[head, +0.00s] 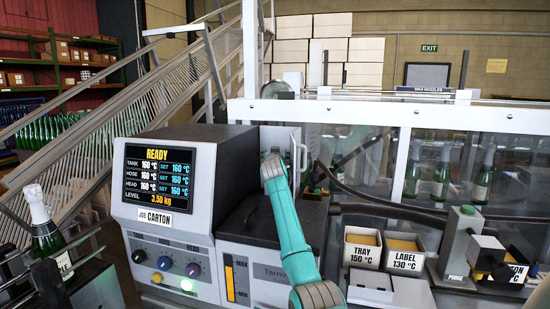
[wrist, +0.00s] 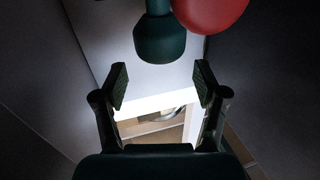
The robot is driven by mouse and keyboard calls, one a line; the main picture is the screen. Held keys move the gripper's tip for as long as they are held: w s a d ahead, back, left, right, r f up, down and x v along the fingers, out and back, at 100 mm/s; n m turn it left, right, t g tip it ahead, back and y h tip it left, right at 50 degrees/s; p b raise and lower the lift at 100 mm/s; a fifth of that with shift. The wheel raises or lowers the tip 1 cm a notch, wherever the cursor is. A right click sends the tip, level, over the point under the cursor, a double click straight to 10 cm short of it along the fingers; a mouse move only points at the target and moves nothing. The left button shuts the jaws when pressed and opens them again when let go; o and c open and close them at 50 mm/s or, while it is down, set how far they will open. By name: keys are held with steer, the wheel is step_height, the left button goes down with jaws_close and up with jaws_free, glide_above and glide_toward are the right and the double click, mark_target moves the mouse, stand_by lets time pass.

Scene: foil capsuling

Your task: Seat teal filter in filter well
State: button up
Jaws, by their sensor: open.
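In the wrist view, a dark teal part with a narrower neck and a rounded body, seemingly the teal filter (wrist: 160,40), shows at the top middle against a pale wall. My gripper (wrist: 161,83) is open, with its two fingers apart and nothing between them. The teal part lies beyond the fingertips and apart from them. In the head view my arm reaches behind the grey machine (head: 190,155), and my gripper is hidden there. I cannot make out the filter well or tell whether the filter sits in it.
A red rounded thing (wrist: 212,12) is close beside the teal part. Grey walls flank my gripper on both sides. An upright pale panel (head: 297,150) stands close by my arm.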

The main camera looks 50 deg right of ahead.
steer(key=v, duration=0.7)
steer(key=shift+f, duration=0.25)
steer(key=shift+a, duration=0.2)
stand_by(0.4)
